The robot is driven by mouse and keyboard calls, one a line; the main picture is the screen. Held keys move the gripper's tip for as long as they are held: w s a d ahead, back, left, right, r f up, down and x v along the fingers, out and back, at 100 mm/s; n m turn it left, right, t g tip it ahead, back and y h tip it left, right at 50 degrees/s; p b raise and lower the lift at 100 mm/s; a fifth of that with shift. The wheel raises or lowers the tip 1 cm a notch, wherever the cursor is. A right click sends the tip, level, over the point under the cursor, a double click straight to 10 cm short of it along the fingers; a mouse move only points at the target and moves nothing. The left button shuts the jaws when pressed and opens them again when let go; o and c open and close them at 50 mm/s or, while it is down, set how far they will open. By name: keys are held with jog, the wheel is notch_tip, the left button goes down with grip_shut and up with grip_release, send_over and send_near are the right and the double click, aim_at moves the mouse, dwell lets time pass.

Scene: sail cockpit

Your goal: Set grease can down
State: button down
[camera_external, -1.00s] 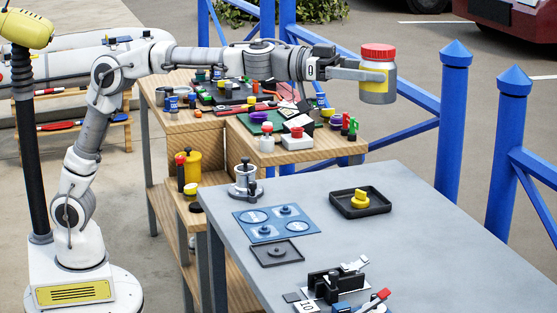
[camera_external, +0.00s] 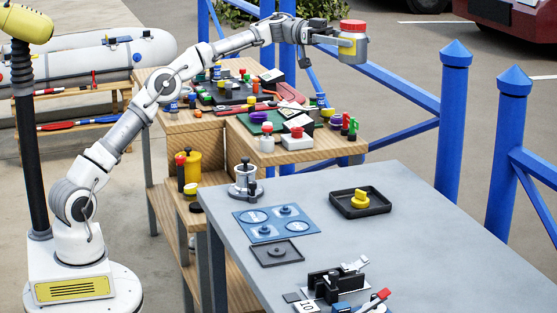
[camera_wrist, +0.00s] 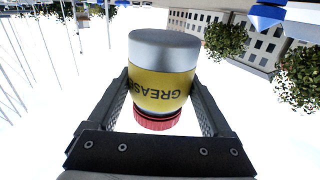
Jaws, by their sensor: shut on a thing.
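The grease can (camera_external: 353,50) is a grey can with a red lid and a yellow label. It is upright in the external view, held in the air above and behind the far edge of the grey table. My gripper (camera_external: 336,42) is shut on it from the left. In the wrist view, the can (camera_wrist: 163,85) sits between both fingers of my gripper (camera_wrist: 162,100), with "GREASE" on its label. It appears upside down there, red lid toward the bottom. No surface touches the can.
The grey table (camera_external: 400,240) holds a black tray (camera_external: 375,208) with a yellow knob, a blue panel (camera_external: 255,233), a metal pot (camera_external: 244,183) and a black clamp (camera_external: 335,280). A cluttered wooden bench (camera_external: 310,155) stands behind it. Blue railing (camera_external: 455,130) runs behind. The table's right part is bare.

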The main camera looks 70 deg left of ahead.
jog(key=s+a, duration=0.1)
jog(key=a, duration=0.5)
notch_tip(320, 180, down, 26)
jog(key=f, duration=0.1)
jog(key=w+a+f, duration=0.1)
jog(key=a+f, duration=0.1)
jog(key=a, duration=0.1)
jog(key=w+a+f, duration=0.1)
jog(key=a+f, duration=0.1)
jog(key=a, duration=0.2)
jog(key=w+a+f+b, duration=0.1)
jog(key=w+a+f, duration=0.1)
jog(key=a, duration=0.1)
jog(key=shift+a+f, duration=0.25)
jog(key=shift+f, duration=0.15)
jog(key=shift+f+b, duration=0.35)
jog(key=shift+f, duration=1.6)
jog(key=shift+f+b, duration=0.25)
jog(key=shift+b, duration=0.15)
grip_release()
jog(key=shift+r, duration=0.15)
